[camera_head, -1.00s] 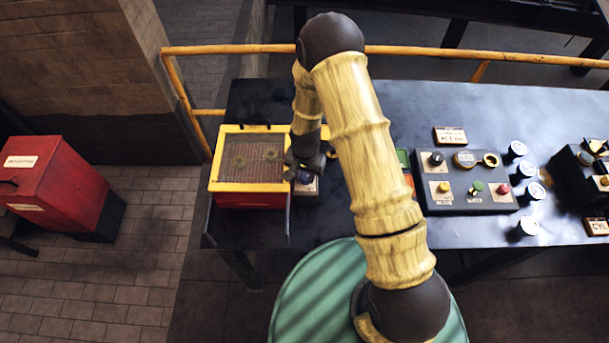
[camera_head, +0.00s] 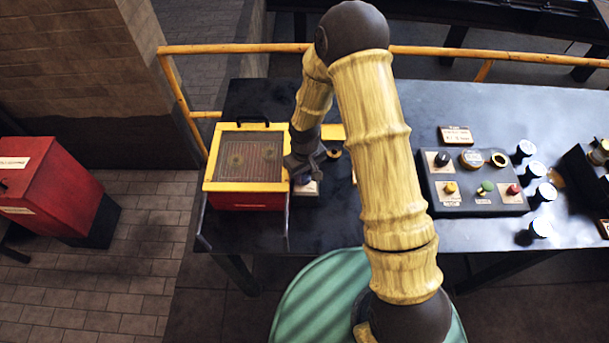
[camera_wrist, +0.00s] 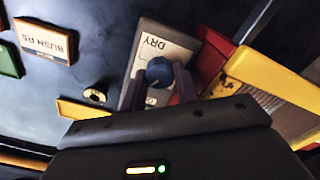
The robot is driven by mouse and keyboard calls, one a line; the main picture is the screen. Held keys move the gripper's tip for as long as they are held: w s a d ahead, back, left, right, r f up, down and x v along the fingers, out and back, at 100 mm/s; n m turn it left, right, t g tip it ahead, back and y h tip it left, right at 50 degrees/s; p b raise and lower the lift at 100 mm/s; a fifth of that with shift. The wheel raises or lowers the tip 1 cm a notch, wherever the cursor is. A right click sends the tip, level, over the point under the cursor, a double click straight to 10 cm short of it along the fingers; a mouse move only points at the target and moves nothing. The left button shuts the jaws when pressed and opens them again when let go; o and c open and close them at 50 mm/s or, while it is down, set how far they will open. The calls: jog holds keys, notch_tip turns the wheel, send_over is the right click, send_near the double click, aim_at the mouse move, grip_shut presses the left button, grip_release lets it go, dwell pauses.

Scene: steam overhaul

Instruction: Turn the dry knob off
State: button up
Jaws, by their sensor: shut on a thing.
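The dry knob (camera_wrist: 160,72) is a round dark blue knob on a small grey plate (camera_wrist: 180,38) lettered DRY in the wrist view. My gripper (camera_wrist: 160,82) has a dark finger on each side of the knob and is shut on it. In the head view my gripper (camera_head: 304,172) reaches down over the plate (camera_head: 306,189), just right of the yellow-and-red box. There the gripper hides most of the knob. I cannot tell which setting the knob points to.
The yellow-rimmed red box (camera_head: 211,172) with a mesh top stands close on the left. A control panel (camera_head: 480,200) with knobs and buttons and several dark jars (camera_head: 540,228) stand to the right. A yellow rail (camera_head: 230,48) runs behind the table. A red bin (camera_head: 55,190) stands on the floor at left.

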aim_at(305, 175)
jog(key=n+b, duration=0.1)
jog(key=n, duration=0.4)
jog(key=shift+n, duration=0.3)
dwell(0.4)
jog(key=o, duration=0.7)
notch_tip(305, 175, up, 18)
jog(key=b, duration=0.2)
jog(key=shift+f, duration=0.25)
jog(key=shift+w, duration=0.1)
